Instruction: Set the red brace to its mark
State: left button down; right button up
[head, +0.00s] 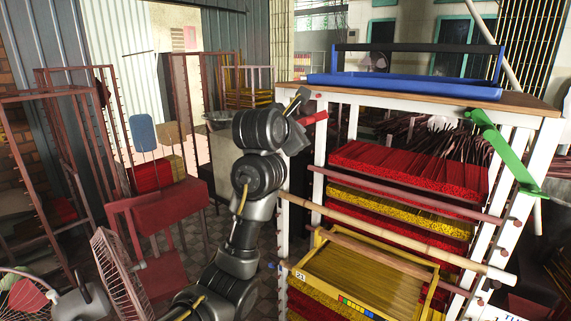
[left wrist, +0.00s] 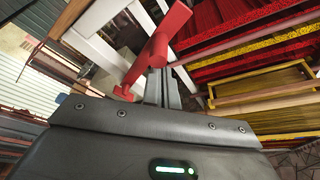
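The red brace (head: 314,118) is at the upper left corner of the white rack (head: 318,150), in front of its left post. My left gripper (head: 300,122) is at the brace, largely hidden behind my own wrist in the head view. In the left wrist view the red brace (left wrist: 155,48) runs up and right from the fingertips, with a lower red part bending down left. The left fingers (left wrist: 162,88) are close together on the brace. I cannot tell whether the brace touches the post. I cannot make out its mark. My right gripper is not in view.
A green brace (head: 503,150) slants across the rack's right post. A blue tray (head: 405,85) stands on the rack top. Wooden poles (head: 400,232) and a yellow tray (head: 365,275) stick out at the front. A red stand (head: 160,215) is at left.

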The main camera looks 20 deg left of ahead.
pick_arm(q)
jog(key=shift+w+a+r+p, duration=0.1)
jog(key=shift+a+r+p, duration=0.25)
jog(key=shift+r+p, duration=0.35)
jog(key=shift+w+a+r+p, duration=0.1)
jog(key=shift+a+r+p, duration=0.25)
jog(key=shift+r, duration=0.5)
jog(key=shift+a, duration=0.1)
notch_tip(320, 180, down, 4)
jog(key=b, duration=0.2)
jog(key=s+a+r+b, duration=0.2)
jog(key=s+r+b, duration=0.1)
jog(key=s, duration=0.6)
jog(key=shift+a+b, duration=0.35)
jog(key=shift+a, duration=0.05)
jog(key=shift+r, duration=0.1)
